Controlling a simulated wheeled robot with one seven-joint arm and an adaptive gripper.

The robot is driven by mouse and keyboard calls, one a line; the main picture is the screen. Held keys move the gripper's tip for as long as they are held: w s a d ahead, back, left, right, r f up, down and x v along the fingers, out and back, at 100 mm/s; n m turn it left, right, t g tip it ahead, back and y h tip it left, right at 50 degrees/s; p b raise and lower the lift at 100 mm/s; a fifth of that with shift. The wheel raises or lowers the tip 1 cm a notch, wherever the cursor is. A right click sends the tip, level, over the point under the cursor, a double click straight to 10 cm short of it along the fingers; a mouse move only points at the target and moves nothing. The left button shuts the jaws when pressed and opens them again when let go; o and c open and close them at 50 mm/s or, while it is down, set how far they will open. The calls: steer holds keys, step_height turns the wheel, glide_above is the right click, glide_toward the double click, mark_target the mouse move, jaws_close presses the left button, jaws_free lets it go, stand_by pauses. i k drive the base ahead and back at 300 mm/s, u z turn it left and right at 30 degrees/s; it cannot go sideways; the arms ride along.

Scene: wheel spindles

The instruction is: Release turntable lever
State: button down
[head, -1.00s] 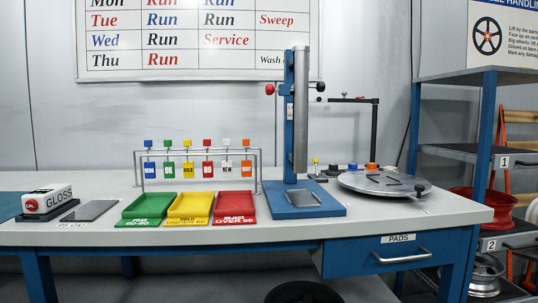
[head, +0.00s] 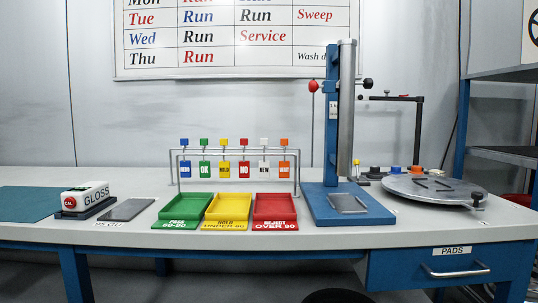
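The round grey turntable (head: 425,193) lies on the right end of the bench in the head view. A dark knob or lever (head: 477,198) sits at its right front rim; its exact setting is too small to tell. A dark flat piece (head: 432,186) lies on top of the disc. A black post with a horizontal arm (head: 418,130) stands behind the turntable. My gripper is not in view.
A blue stand with a grey column (head: 346,110) rises just left of the turntable. Green (head: 187,207), yellow (head: 228,209) and red trays (head: 275,209) sit left of it, below a rack of coloured tags (head: 235,152). A gloss meter (head: 85,198) stands at the left. A PADS drawer (head: 452,269) is under the bench.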

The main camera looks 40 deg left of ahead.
mark_target(355, 163)
steer(key=u, duration=0.7)
